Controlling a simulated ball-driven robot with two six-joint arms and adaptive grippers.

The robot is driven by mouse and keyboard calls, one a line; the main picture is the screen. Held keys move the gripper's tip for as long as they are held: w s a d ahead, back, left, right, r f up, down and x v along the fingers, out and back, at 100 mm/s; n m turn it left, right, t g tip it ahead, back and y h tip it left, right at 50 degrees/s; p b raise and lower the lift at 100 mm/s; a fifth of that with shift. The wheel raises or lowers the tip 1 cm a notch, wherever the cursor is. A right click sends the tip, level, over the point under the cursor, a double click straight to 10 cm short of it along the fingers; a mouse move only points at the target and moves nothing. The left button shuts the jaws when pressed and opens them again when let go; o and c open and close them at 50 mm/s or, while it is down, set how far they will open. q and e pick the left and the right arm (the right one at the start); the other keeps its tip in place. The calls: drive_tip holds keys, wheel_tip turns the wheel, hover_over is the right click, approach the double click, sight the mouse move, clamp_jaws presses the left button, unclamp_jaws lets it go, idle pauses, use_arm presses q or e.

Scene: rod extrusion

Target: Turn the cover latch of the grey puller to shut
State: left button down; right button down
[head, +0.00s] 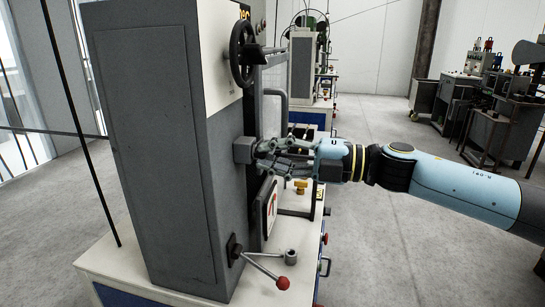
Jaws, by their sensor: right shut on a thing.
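The grey puller (155,140) is a tall grey cabinet standing on a white-topped bench at the left. A small dark grey block (243,150) juts from its right-hand face and looks like the cover latch. My right gripper (262,147) reaches in from the right with its fingertips at this block and is shut on it. The fingers hide part of the block, so I cannot tell how far the latch is turned. My left gripper is not in view.
Above the gripper are a black handwheel (243,53) and a grey bent handle (283,105). Below are a small panel (269,207) and a lever with a red knob (283,283). Another machine (303,70) stands behind.

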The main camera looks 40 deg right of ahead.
drive_tip(key=shift+f, duration=0.1)
drive_tip(key=c, duration=1.4)
unclamp_jaws()
drive_tip(key=shift+s, duration=0.1)
drive_tip(key=v, duration=1.2)
